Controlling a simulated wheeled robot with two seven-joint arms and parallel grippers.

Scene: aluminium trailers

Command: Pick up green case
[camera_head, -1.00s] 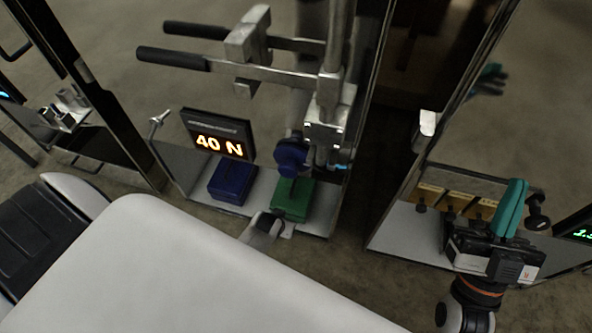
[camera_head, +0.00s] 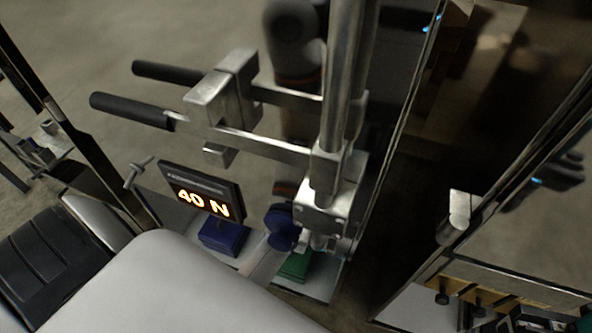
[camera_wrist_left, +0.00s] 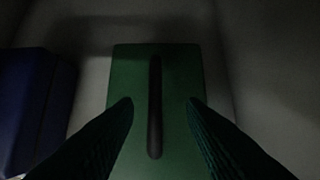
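The green case (camera_head: 295,266) sits low on the metal base, partly hidden by the upright metal stand in the head view. In the left wrist view, the green case (camera_wrist_left: 178,80) lies straight ahead, with a dark, narrow bar or slot along its middle. My left gripper (camera_wrist_left: 160,103) is open, with one finger on each side of that dark strip and over the case's top. Contact cannot be told in the dim light. In the head view I cannot make out the left fingers. Only a cut-off part of my right gripper (camera_head: 530,322) shows at the bottom right edge.
A blue case (camera_head: 223,238) stands left of the green one, also in the left wrist view (camera_wrist_left: 30,105). A display (camera_head: 203,192) reads 40 N. A metal stand with black handles (camera_head: 135,110) rises above. Dark frame panels close in on the right.

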